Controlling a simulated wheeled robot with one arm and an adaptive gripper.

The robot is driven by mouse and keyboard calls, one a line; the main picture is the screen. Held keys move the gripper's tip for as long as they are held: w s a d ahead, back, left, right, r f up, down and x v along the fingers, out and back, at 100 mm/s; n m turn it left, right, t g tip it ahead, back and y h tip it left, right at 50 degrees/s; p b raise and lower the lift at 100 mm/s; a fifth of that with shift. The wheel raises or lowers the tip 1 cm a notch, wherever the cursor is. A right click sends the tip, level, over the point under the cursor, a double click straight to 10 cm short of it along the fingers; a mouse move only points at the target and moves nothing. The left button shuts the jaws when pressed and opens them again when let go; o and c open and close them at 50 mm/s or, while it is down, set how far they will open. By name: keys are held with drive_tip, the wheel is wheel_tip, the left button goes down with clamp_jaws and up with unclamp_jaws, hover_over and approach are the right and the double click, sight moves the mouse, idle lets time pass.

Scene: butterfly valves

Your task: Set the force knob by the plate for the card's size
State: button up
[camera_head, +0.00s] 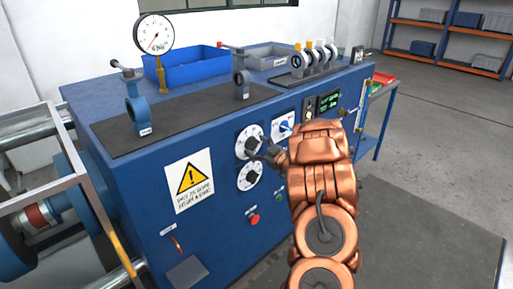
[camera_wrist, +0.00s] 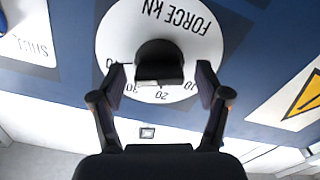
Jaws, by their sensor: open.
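The force dial is a white disc lettered FORCE kN, with a black knob (camera_wrist: 160,62) at its centre; it appears upside down in the wrist view. In the head view it is the upper white dial (camera_head: 241,136) on the blue cabinet's front. My gripper (camera_wrist: 161,76) is open, one finger on each side of the knob, with no clear contact visible. In the head view my gripper (camera_head: 268,156) is beside the dial, partly hidden by my copper arm. The knob's pointer setting is unclear. I cannot pick out the card or a size plate.
A second white dial (camera_head: 243,185) is just below. A blue-and-white switch plate (camera_head: 283,126) and a lit display (camera_head: 329,101) are to the right. A yellow warning sign (camera_head: 190,181) is left. A red button (camera_head: 254,219) is lower. A round gauge (camera_head: 154,34) stands on top.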

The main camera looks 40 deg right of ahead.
drive_tip(key=shift+s, duration=0.1)
drive_tip(key=s, duration=1.1)
drive_tip(key=shift+s+a, duration=0.15)
drive_tip(key=shift+s, duration=0.25)
drive_tip(key=shift+w, duration=0.1)
